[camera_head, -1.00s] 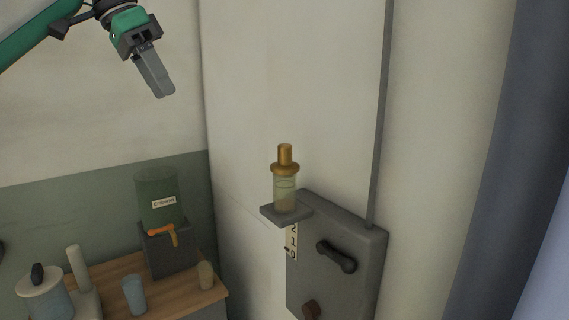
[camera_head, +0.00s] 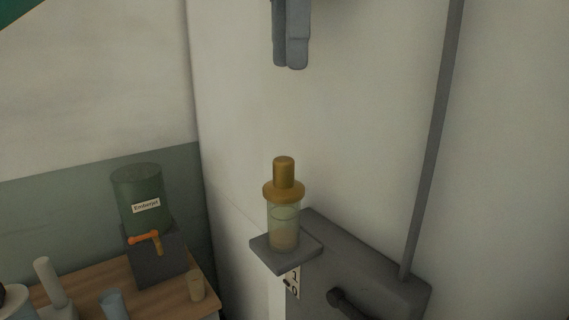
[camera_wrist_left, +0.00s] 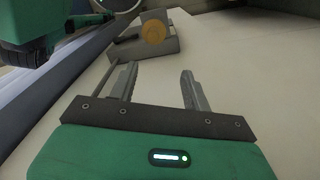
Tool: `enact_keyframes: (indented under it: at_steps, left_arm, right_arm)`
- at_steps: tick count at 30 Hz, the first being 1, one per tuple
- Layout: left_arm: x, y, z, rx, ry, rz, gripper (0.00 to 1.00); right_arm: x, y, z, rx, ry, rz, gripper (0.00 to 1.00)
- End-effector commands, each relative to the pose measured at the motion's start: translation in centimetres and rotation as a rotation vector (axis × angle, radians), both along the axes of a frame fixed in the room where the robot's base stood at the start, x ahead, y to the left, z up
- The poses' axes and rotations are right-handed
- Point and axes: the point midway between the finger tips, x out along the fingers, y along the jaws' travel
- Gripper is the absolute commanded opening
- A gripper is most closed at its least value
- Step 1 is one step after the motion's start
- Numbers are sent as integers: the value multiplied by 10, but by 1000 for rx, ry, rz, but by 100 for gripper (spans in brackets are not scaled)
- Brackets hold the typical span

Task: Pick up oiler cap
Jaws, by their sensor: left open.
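The oiler is a clear glass cylinder (camera_head: 284,224) with a brass-coloured cap (camera_head: 283,180) on top. It stands upright on a small grey shelf (camera_head: 270,258) at the wall. My left gripper (camera_head: 291,66) is above the cap in the head view, apart from it and empty. In the left wrist view its two fingers (camera_wrist_left: 159,75) are spread, and the round brass cap (camera_wrist_left: 153,31) shows beyond them.
A grey box with a dark handle (camera_head: 345,303) sits below the shelf, with a conduit (camera_head: 432,150) rising from it. A green labelled dispenser (camera_head: 139,195) and cups stand on a wooden counter (camera_head: 88,284) at left.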

Motion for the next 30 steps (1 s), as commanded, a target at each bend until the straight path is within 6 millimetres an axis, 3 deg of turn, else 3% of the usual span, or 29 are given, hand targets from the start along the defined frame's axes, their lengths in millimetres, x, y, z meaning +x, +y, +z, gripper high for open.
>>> enact_keyframes:
  at_steps: [5,11,14,17,24,30]
  left_arm:
    - [-1,-2,-21,4,2,-6,49]
    - [-2,-1,-61,3,1,-6,49]
    - [-2,-1,-71,4,-2,-2,49]
    - [-3,-1,-81,2,-1,-2,49]
    - [-5,1,-93,4,-3,-2,49]
    - [-12,6,-114,4,-3,-2,49]
  right_arm:
    - [5,1,-11,0,-6,0,36]
    - [-34,0,-26,-1,42,0,36]
    - [-46,-1,-22,-2,58,0,36]
    - [-43,0,-22,-2,54,0,36]
    - [-6,2,-17,2,6,1,36]
    - [-10,1,-10,0,11,1,36]
